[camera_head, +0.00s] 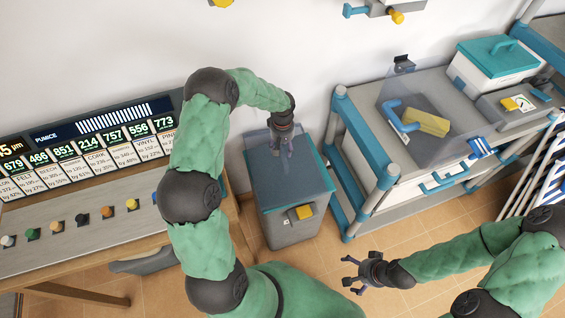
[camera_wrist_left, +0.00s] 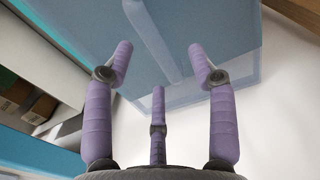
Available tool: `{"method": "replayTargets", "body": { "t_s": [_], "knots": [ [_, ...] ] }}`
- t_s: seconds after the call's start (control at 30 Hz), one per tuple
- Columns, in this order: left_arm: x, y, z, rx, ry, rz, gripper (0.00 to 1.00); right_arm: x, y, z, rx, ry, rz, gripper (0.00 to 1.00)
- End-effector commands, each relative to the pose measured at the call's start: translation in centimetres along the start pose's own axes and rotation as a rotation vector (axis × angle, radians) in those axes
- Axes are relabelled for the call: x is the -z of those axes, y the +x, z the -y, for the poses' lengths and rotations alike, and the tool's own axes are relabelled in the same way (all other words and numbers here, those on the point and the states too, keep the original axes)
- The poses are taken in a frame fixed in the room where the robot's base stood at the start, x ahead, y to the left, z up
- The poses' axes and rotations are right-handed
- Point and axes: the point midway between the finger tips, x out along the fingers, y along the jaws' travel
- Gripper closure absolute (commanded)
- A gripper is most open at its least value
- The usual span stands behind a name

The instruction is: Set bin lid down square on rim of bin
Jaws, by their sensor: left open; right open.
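The grey bin (camera_head: 292,232) stands on the floor between the long bench and the workbench. Its flat blue-grey lid (camera_head: 305,180) with a teal edge lies over the top in the head view. Whether it sits flush on the rim all round I cannot tell. My left gripper (camera_head: 283,152) is open just above the back part of the lid, fingers pointing down. In the left wrist view its three spread fingers (camera_wrist_left: 160,75) are in front of a blue panel (camera_wrist_left: 220,35) with a raised strip; no grip shows. My right gripper (camera_head: 352,274) is open and empty, low to the right of the bin.
A bench with a lit price board (camera_head: 95,140) and coloured knobs is at left. At right, a blue-railed workbench (camera_head: 345,130) carries a clear cover, a yellow block (camera_head: 428,122) and a teal-lidded box (camera_head: 495,58). Tiled floor (camera_head: 400,225) is free between the bin and right arm.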

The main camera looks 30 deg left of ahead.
Motion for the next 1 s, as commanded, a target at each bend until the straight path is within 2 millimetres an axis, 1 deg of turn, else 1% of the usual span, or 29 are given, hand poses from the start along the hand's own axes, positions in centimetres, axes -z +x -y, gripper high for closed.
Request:
{"method": "replayTargets", "body": {
  "t_s": [0.13, 0.3, 0.4, 0.67, 0.7, 0.77, 0.8, 0.87, 1.0],
  "knots": [
    [-0.1, 1.3, -0.2, 0.0, 0.001, 0.001, 0.43, 0.0, 0.7, -0.2, 0.0, 0.0, 0.0, 0.0],
    [-0.1, 3.9, -0.6, 0.0, -0.001, 0.002, 0.43, 0.0, 1.9, -0.7, 0.0, 0.0, 0.001, 0.0],
    [-0.1, 4.9, -0.6, 0.0, 0.0, 0.001, 0.43, 0.1, 2.2, -0.8, 0.0, 0.0, 0.001, 0.0],
    [-0.1, 5.0, -0.6, -0.001, 0.0, -0.001, 0.43, 0.1, 2.1, -0.7, 0.0, 0.0, 0.0, 0.0],
    [-0.1, 5.0, -0.6, -0.001, 0.0, -0.001, 0.54, 0.1, 2.1, -0.7, 0.0, 0.0, 0.0, 0.0],
    [-0.1, 5.0, -0.6, -0.001, 0.0, 0.0, 0.71, 0.1, 2.1, -0.7, 0.0, 0.0, 0.0, 0.0],
    [-0.1, 5.0, -0.6, -0.001, 0.0, 0.0, 0.82, 0.1, 2.1, -0.7, 0.0, 0.0, 0.0, 0.0],
    [-0.1, 5.0, -0.6, -0.001, 0.0, 0.0, 0.99, 0.1, 2.1, -0.7, 0.0, 0.0, 0.0, 0.0],
    [-0.1, 5.0, -0.6, -0.001, 0.0, -0.001, 1.0, 0.1, 2.1, -0.8, 0.0, 0.0, 0.0, 0.0]
  ]
}}
